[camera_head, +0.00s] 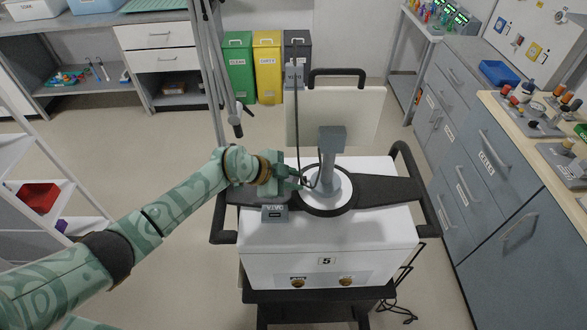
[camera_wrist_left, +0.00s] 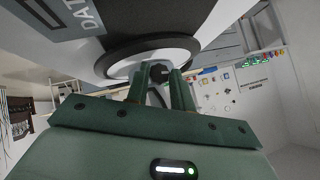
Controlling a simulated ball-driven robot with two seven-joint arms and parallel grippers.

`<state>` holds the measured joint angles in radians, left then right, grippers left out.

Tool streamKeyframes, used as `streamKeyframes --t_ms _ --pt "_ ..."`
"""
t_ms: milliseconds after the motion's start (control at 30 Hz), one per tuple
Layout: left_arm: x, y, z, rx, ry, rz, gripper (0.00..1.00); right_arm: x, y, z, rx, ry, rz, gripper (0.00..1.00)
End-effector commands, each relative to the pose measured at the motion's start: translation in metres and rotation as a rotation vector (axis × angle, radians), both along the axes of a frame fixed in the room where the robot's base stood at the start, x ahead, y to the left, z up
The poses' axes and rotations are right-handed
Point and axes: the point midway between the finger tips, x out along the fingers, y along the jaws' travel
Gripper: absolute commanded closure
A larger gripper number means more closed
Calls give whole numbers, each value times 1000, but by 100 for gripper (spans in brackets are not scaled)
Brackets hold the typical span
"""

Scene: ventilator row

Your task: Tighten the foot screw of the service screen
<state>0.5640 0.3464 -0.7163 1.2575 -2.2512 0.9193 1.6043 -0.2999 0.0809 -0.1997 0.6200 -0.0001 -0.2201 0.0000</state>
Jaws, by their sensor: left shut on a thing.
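A grey post (camera_head: 329,165) with a block-like head stands on a round foot (camera_head: 333,200) with a black ring, on top of the white ventilator (camera_head: 380,230) numbered 5. My left gripper (camera_head: 298,180) reaches in from the left, low beside the post at the foot. In the left wrist view its two fingers (camera_wrist_left: 160,88) are on either side of a small dark screw knob (camera_wrist_left: 158,73), shut on it, against the pale base inside the black ring (camera_wrist_left: 150,52). The screw is hidden by the gripper in the head view. My right gripper is not in view.
A cream panel with a black handle (camera_head: 357,115) rises behind the post. A thin dark pole (camera_head: 296,120) stands near the gripper. A small labelled grey box (camera_head: 275,213) sits at the ventilator's left.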

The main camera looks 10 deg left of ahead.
Motion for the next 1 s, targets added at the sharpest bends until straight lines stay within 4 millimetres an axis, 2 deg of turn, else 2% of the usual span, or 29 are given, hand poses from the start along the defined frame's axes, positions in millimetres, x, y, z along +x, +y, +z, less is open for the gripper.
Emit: streamKeyframes --t_ms 33,233,800,833,867,900,1000 --pt "-1 -1 4 4 -24 0 99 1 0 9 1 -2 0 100" --pt "-2 -1 2 16 -100 0 99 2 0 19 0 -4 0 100" --pt "-2 -1 -1 23 -135 0 99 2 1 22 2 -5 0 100" --pt "-2 -1 -1 23 -135 0 68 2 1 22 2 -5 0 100" --pt "-2 -1 -1 23 -135 0 60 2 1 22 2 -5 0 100" --pt "-2 -1 -1 23 -135 0 55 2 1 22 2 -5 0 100" --pt "-2 -1 -1 23 -135 0 55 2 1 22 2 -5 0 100"
